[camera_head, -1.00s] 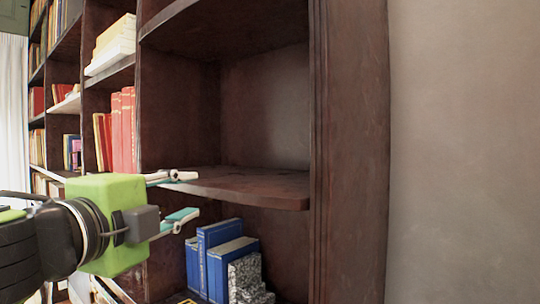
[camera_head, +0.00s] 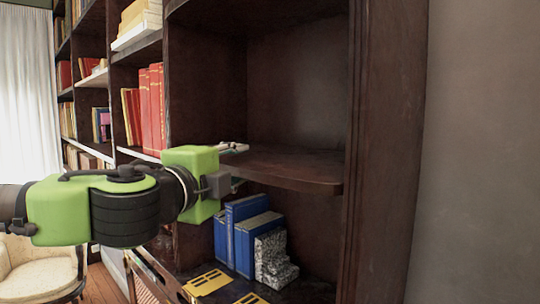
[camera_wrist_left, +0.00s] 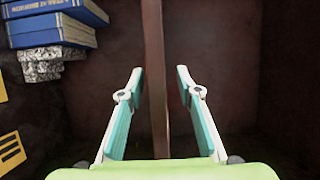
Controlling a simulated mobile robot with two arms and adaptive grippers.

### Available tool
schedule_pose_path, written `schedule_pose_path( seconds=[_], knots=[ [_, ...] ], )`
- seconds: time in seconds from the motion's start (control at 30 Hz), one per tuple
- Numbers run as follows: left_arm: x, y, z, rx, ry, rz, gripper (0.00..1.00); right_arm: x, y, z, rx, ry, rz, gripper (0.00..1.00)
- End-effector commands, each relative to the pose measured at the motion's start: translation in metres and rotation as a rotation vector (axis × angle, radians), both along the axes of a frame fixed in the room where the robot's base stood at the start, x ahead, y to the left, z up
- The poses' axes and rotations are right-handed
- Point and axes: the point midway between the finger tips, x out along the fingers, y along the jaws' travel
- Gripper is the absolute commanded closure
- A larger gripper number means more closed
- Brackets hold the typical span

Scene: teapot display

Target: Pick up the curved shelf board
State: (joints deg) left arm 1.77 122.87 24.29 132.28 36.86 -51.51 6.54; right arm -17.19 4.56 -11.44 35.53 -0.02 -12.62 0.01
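The curved shelf board (camera_head: 292,169) is dark brown and lies level in the bookcase bay, with its rounded front edge towards me. My left gripper (camera_head: 238,165) is at its left front part, one finger above the board and one below. In the left wrist view the board (camera_wrist_left: 154,35) shows edge-on as a strip between the two fingers of the gripper (camera_wrist_left: 158,72). The fingers are apart, with a narrow gap on each side of the board, so the gripper is open. The board hides part of the lower finger in the head view. My right gripper is not in view.
Blue books (camera_head: 240,235) and a speckled grey block (camera_head: 272,262) stand on the shelf below, under the board. Yellow pieces (camera_head: 208,282) lie in front of them. A bookcase upright (camera_head: 385,150) bounds the bay on the right. The space above the board is empty.

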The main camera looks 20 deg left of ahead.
Motion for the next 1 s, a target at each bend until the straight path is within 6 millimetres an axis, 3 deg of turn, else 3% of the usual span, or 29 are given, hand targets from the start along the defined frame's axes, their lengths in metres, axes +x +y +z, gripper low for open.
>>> schedule_pose_path(
  seconds=[0.33, 0.67, 0.7, 0.8, 0.83, 1.0],
  knots=[
    [0.039, 0.001, 0.000, 0.001, 0.003, 0.002, 0.68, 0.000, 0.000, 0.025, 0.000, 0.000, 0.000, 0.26],
    [0.045, 0.001, -0.002, 0.000, 0.000, 0.001, 0.68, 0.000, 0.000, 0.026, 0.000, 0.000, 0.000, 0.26],
    [0.045, 0.001, -0.002, 0.000, 0.000, 0.001, 0.71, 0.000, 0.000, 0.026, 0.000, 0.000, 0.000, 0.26],
    [0.045, 0.001, -0.002, 0.000, 0.000, 0.001, 0.97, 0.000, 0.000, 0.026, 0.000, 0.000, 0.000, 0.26],
    [0.045, 0.001, -0.002, 0.000, 0.000, 0.001, 1.00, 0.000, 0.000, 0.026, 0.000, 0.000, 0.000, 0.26],
    [0.045, 0.001, 0.003, 0.002, -0.010, 0.002, 1.00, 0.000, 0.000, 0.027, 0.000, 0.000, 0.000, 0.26]
  ],
)
